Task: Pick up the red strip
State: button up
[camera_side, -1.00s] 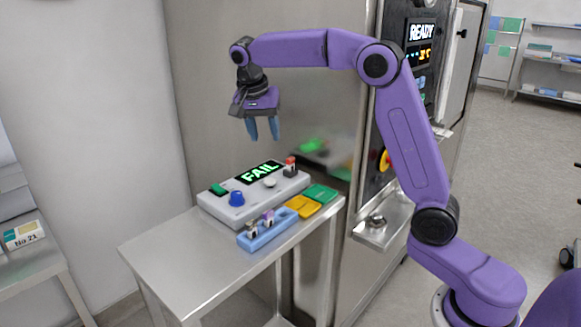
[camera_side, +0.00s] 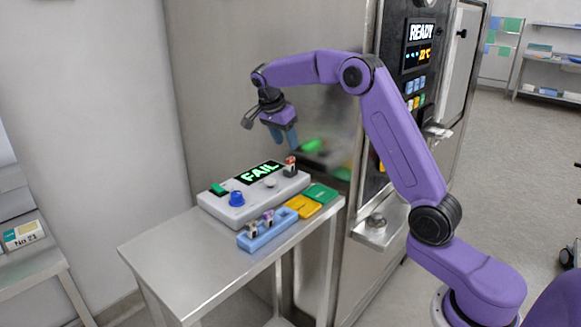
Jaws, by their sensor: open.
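A small red-topped piece (camera_side: 290,162), which looks like the red strip, stands upright at the right back end of a grey tester box (camera_side: 222,208). The tester's display (camera_side: 259,172) reads FAIL in green. My gripper (camera_side: 285,146) is open and empty, with its blue fingers pointing down. It is above the right part of the tester and appears a little above the red piece, close to it in the picture. I cannot tell the exact gap in depth.
A blue tray (camera_side: 250,245) holding small upright pieces sits at the table's front. A yellow pad (camera_side: 301,207) and green pad (camera_side: 321,194) lie to its right. The tester has a blue knob (camera_side: 236,198). A tall steel cabinet (camera_side: 235,70) stands behind. The table's left (camera_side: 165,245) is clear.

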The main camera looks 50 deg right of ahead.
aim_at(290, 158)
jog(key=x, duration=0.3)
jog(key=shift+f, duration=0.25)
jog(key=shift+w+x, duration=0.2)
jog(key=shift+x, duration=1.1)
jog(key=shift+w+x, duration=0.15)
jog(key=shift+x, duration=1.15)
grip_shut()
